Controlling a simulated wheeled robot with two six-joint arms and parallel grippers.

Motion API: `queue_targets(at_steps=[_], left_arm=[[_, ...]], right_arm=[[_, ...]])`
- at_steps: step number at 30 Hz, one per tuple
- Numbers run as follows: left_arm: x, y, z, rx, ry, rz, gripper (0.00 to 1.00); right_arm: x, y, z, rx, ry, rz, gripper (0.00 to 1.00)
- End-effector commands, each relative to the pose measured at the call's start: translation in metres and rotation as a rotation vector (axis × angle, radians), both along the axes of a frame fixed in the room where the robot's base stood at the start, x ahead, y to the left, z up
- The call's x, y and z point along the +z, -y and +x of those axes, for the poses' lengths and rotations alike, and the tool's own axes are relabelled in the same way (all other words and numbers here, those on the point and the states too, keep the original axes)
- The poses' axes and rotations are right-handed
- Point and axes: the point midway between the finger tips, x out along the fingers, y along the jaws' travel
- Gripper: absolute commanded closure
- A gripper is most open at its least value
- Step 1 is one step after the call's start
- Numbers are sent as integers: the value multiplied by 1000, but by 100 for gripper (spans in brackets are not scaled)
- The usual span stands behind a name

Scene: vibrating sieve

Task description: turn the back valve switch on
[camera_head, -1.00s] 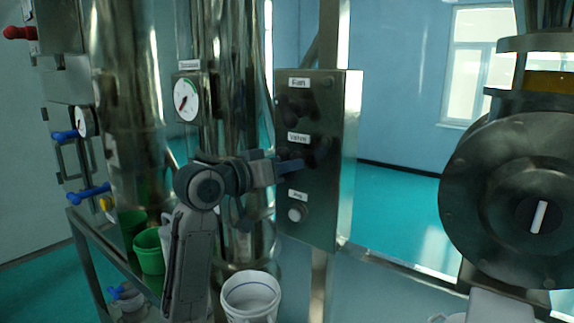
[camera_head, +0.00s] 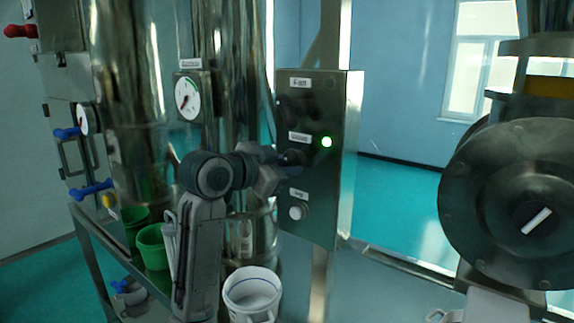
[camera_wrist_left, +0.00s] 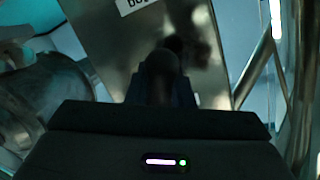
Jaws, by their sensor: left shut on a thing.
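The steel control box (camera_head: 345,150) has a column of labelled controls. The valve switch is the dark middle knob, under the middle label (camera_head: 299,137); the gripper mostly hides it. A green light (camera_head: 327,142) glows right of that label. My left gripper (camera_head: 291,158) reaches the box from the left and is shut on the valve switch. In the left wrist view, the gripper's dark fingers (camera_wrist_left: 162,80) are against the box face (camera_wrist_left: 205,55), and the knob is hard to make out. My right gripper is not in view.
Upper knob (camera_head: 297,106) and lower white button (camera_head: 298,211) sit close to the gripper. A gauge (camera_head: 187,99) is on the steel column at left. A white bucket (camera_head: 252,290) and green bucket (camera_head: 152,247) stand below. A round valve body (camera_head: 480,190) with a white bar (camera_head: 536,221) is at right.

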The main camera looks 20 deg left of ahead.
Motion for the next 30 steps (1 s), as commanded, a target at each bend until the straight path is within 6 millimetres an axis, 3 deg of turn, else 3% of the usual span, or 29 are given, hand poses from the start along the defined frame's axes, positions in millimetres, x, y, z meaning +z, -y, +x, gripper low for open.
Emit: queue_targets(at_steps=[21, 22, 24, 30], left_arm=[[1, 0, 0, 0, 27, 69, 100], [1, 0, 0, 0, 27, 69, 73], [1, 0, 0, 0, 27, 69, 60], [0, 0, 0, 0, 25, 68, 58]], right_arm=[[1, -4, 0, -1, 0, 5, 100], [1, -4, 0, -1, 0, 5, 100], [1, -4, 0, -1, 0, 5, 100], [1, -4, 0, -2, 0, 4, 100]])
